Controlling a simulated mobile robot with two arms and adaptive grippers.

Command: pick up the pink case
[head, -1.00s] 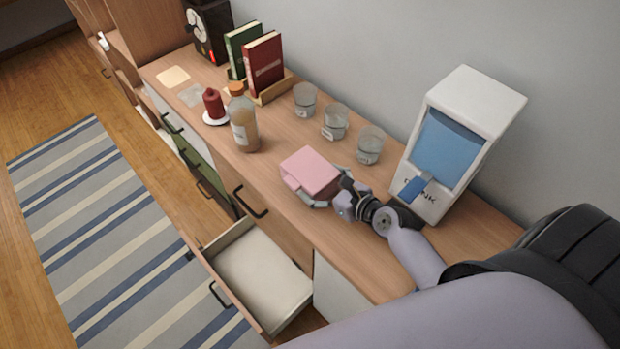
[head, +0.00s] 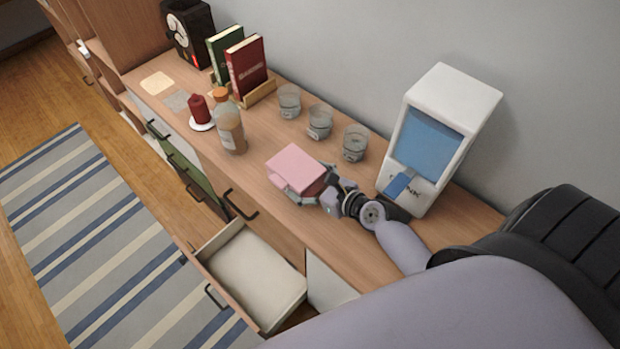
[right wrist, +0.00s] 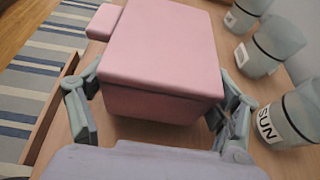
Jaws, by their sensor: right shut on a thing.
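The pink case (head: 296,168) is a small box over the wooden cabinet top, in front of the glasses. It fills the middle of the right wrist view (right wrist: 160,55), with a smaller pink part on its left side. My right gripper (head: 312,186) has its fingers on either side of the case and is shut on it. In the right wrist view, the right gripper (right wrist: 155,115) has one finger at the left side and one at the right side of the case. I cannot tell whether the case is clear of the surface. My left gripper is not in view.
Glasses (head: 320,122) stand behind the case. A bottle (head: 229,124) and red candle (head: 199,109) stand to the left. A white and blue dispenser (head: 438,140) stands to the right by the wall. An open drawer (head: 250,277) juts out below the cabinet top (head: 268,211).

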